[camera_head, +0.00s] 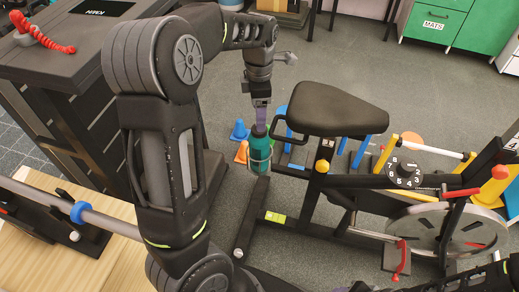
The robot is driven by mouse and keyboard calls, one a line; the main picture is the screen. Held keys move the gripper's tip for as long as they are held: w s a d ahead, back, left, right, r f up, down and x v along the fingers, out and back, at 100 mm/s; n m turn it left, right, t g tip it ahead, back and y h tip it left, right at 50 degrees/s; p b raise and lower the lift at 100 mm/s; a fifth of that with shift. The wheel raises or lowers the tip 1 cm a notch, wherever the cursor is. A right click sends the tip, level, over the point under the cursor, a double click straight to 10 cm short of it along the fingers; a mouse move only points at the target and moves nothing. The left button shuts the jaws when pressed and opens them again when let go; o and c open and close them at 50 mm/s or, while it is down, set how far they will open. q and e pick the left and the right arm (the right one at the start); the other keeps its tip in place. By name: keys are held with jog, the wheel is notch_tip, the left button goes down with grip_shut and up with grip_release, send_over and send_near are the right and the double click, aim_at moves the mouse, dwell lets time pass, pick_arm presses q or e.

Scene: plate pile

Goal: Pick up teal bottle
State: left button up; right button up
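The teal bottle (259,153) stands upright near the middle of the head view, with a dark cap. It is beside the exercise bike's seat, and a thin wire-like holder seems to ring its body. My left gripper (261,118) points straight down right above the bottle, its fingertips at the cap. From this angle I cannot tell whether the fingers are closed on the cap or only around it. My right gripper is out of view; only dark parts of an arm show at the bottom right edge.
The bike's black seat (333,108) is close to the right of the bottle, with its frame and flywheel (440,238) beyond. Blue and orange cones (239,131) stand on the floor behind. A dark cabinet (60,60) is at left, a wooden surface (40,255) at lower left.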

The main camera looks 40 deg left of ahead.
pick_arm(q)
jog(key=shift+f, duration=0.1)
send_over(259, 148)
jog(key=w+a, duration=0.2)
jog(key=w, duration=0.1)
notch_tip(259, 148, down, 5)
jog(key=shift+s+d+b, duration=0.1)
jog(key=shift+d+b, duration=0.05)
jog(key=shift+b, duration=0.3)
jog(key=shift+c, duration=0.3)
grip_shut()
dwell(0.4)
